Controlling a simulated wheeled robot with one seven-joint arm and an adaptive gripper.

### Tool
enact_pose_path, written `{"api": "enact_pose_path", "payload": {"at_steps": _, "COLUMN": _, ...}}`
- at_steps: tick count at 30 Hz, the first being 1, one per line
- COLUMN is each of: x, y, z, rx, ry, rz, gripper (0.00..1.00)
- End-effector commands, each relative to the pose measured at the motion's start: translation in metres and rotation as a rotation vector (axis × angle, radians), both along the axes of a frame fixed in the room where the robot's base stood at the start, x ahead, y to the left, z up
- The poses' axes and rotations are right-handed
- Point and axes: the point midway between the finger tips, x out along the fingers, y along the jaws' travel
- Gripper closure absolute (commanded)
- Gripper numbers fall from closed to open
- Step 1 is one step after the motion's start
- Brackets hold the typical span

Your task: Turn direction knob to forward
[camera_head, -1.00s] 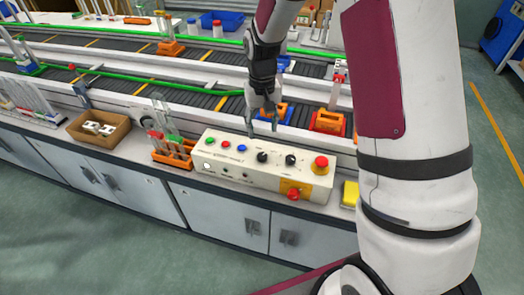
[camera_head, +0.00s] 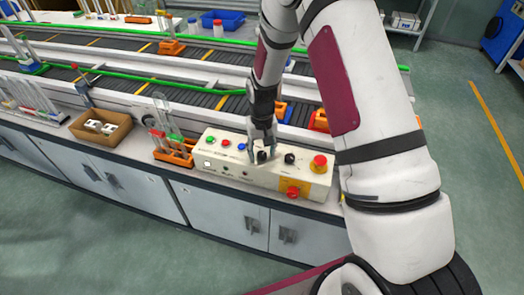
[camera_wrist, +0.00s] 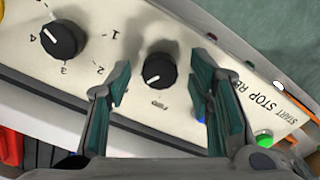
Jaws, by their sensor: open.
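The control box (camera_head: 215,170) is cream, with two black knobs and coloured buttons. The left knob in the head view (camera_head: 262,157) sits under my gripper (camera_head: 261,148). In the wrist view, this black knob (camera_wrist: 161,69) lies between the tips of my open gripper (camera_wrist: 164,80), with a visible gap on both sides. Its white mark points to the lower left of the picture, near lettering that looks like "FWD" (camera_wrist: 155,104). The other knob (camera_head: 290,159) has a numbered dial and also shows in the wrist view (camera_wrist: 63,40).
A red stop button (camera_head: 319,162) stands at the box's right end. Green, red and blue (camera_head: 242,147) buttons lie left of the knobs. An orange tube rack (camera_head: 174,153) stands left of the box. A conveyor (camera_head: 215,102) runs behind.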

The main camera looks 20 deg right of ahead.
Motion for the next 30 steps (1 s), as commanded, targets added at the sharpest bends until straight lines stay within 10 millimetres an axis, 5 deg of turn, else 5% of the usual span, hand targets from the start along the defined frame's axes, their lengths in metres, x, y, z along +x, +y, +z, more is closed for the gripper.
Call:
{"api": "enact_pose_path", "payload": {"at_steps": 2, "x": 0.0001, "y": 0.0000, "z": 0.0002, "rx": 0.000, "ry": 0.000, "rz": 0.000, "gripper": 0.57}}
{"api": "enact_pose_path", "payload": {"at_steps": 8, "x": 0.0000, "y": 0.0000, "z": 0.0003, "rx": 0.000, "ry": 0.000, "rz": 0.000, "gripper": 1.00}}
{"api": "enact_pose_path", "payload": {"at_steps": 20, "x": 0.0003, "y": -0.0001, "z": 0.0002, "rx": 0.000, "ry": 0.000, "rz": 0.054, "gripper": 1.00}}
{"api": "enact_pose_path", "payload": {"at_steps": 30, "x": 0.0002, "y": -0.0002, "z": -0.0006, "rx": 0.001, "ry": 0.001, "rz": 0.298, "gripper": 1.00}}
